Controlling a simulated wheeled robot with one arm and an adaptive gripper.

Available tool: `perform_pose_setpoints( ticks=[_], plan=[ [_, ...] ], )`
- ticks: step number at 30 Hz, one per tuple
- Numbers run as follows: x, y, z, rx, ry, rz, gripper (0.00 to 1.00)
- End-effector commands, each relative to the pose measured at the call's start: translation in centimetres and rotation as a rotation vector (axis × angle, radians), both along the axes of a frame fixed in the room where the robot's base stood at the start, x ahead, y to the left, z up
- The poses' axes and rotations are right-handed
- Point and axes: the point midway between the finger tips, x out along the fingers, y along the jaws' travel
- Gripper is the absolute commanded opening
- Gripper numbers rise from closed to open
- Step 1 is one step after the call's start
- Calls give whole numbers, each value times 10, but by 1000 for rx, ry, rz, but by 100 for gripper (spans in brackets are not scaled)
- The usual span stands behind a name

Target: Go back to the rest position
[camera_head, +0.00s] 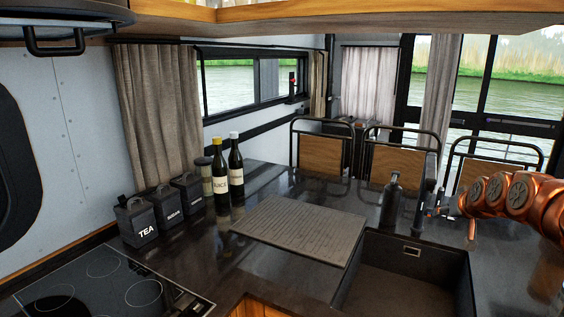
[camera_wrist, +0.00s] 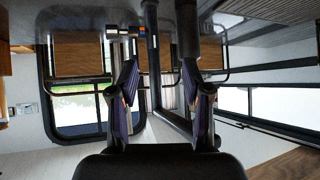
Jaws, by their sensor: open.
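My gripper (camera_wrist: 167,92) is open in the wrist view, with its two dark fingers apart and nothing between them. In the head view my copper-coloured arm comes in from the right, above the right side of the sink (camera_head: 405,278). Its end is by the black tap (camera_head: 423,196), and the fingers there are too small to make out clearly. In the wrist view, which looks upside down, dark upright fittings and a window lie beyond the fingers.
A ribbed mat (camera_head: 300,228) lies left of the sink. Two bottles (camera_head: 221,182) (camera_head: 237,172), a jar and several black canisters (camera_head: 135,221) stand along the wall. A hob (camera_head: 105,285) is at the front left. Chairs (camera_head: 322,150) stand behind the dark counter.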

Motion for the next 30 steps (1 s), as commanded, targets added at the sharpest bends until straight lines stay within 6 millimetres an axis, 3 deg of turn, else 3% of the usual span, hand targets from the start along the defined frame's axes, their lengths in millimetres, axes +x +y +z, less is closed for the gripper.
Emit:
perform_pose_setpoints(
  ticks=[7, 11, 15, 21, 25, 30],
  plan=[
    [-22, 91, 5, 34, 90, 125, 49],
    [-58, 159, 1, 51, 192, 217, 49],
    [-112, 222, -12, 57, 323, 294, 49],
    [-206, 279, -40, 47, 532, 347, 49],
    [-273, 299, -61, 41, 672, 345, 49],
    [-362, 310, -86, 45, 851, 302, 49]
  ],
)
